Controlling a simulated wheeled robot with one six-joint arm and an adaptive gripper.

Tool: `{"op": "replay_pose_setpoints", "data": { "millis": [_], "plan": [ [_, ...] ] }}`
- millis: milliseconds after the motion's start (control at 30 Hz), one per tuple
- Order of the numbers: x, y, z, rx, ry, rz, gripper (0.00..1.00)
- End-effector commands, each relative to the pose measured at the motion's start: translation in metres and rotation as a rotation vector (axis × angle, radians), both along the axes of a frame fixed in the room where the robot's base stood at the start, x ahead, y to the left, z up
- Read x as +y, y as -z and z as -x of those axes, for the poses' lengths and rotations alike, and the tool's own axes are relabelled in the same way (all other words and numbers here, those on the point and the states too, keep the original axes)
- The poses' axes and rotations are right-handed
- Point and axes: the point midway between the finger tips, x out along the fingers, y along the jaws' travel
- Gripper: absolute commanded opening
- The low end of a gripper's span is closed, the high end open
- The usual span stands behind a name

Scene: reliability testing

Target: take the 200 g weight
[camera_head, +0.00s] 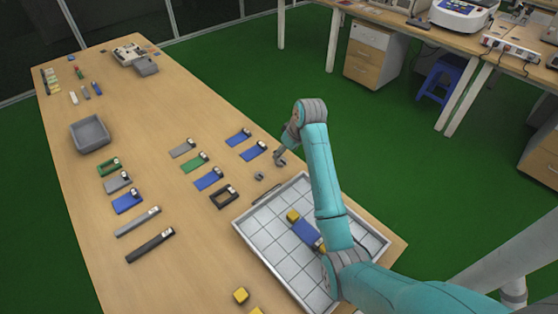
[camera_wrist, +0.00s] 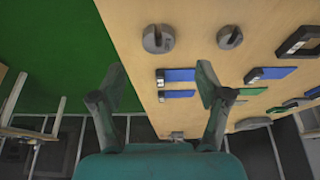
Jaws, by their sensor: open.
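Two grey, round, slotted weights lie on the table near its right edge. In the wrist view the larger weight (camera_wrist: 158,39) is ahead of my fingers and the smaller weight (camera_wrist: 229,37) is to its right. The smaller one also shows in the head view (camera_head: 259,176). I cannot read any marking, so which is the 200 g weight is unclear. My gripper (camera_wrist: 154,92) is open and empty, with its fingers spread above the table edge. In the head view the wrist partly hides the area around the larger weight.
Blue plates with small labels (camera_wrist: 180,75) lie close to the weights. A white gridded tray (camera_head: 262,240) holding yellow and blue pieces is under my arm. A grey bin (camera_head: 90,134) stands far left. Green floor lies beyond the table edge.

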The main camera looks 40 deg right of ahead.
Motion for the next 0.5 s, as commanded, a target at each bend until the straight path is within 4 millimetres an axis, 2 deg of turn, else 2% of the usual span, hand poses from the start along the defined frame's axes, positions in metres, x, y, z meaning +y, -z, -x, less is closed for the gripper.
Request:
{"op": "replay_pose_setpoints", "data": {
  "millis": [267, 500],
  "plan": [
    [0.000, 0.019, -0.006, 0.002, 0.000, -0.001, 0.76],
    [-0.001, 0.050, -0.018, 0.001, 0.000, -0.001, 0.76]
  ]
}}
